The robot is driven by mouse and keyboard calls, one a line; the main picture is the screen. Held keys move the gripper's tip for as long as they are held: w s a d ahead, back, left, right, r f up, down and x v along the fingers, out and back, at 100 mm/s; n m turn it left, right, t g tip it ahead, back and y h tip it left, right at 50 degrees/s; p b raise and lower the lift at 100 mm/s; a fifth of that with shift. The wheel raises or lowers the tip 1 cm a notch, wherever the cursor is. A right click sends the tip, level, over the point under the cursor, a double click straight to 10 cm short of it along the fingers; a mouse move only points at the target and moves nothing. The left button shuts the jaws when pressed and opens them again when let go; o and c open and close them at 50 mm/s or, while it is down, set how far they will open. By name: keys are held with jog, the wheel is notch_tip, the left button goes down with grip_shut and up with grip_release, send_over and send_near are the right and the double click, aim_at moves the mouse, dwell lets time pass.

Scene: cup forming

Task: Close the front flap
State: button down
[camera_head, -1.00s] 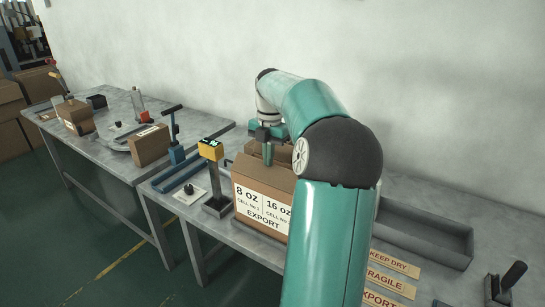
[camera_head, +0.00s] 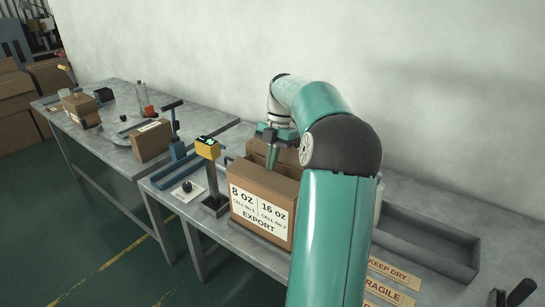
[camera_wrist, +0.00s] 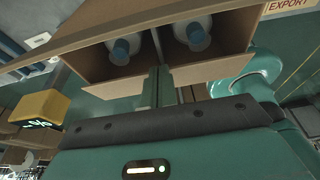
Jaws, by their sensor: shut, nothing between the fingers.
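The cardboard box (camera_head: 262,207) with the "8 OZ / 16 OZ / EXPORT" label stands upright on the near bench. A flap (camera_head: 288,157) stands up at its back. In the wrist view the box is open, with two cells, each holding a pale round item with a blue centre (camera_wrist: 196,32). Two short flaps, one on the left (camera_wrist: 113,88) and one on the right (camera_wrist: 210,68), lie at the near edge of the cells. My gripper (camera_head: 272,157) is shut and empty, pointing down at the box top. In the wrist view its fingers (camera_wrist: 160,88) sit between those flaps; contact is unclear.
A yellow-headed display post (camera_head: 208,149) stands close left of the box. A grey tray (camera_head: 425,240) lies to the right, with label strips (camera_head: 390,278) in front. Another bench with a smaller box (camera_head: 151,141) is at the left. My arm hides the box's right side.

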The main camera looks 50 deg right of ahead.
jog(key=shift+d+f, duration=0.15)
jog(key=shift+f, duration=0.45)
jog(key=shift+d, duration=0.1)
dwell(0.4)
jog(key=shift+s+a+r, duration=0.1)
jog(key=shift+a+r, duration=0.05)
jog(key=shift+a, duration=0.65)
jog(key=shift+r, duration=0.15)
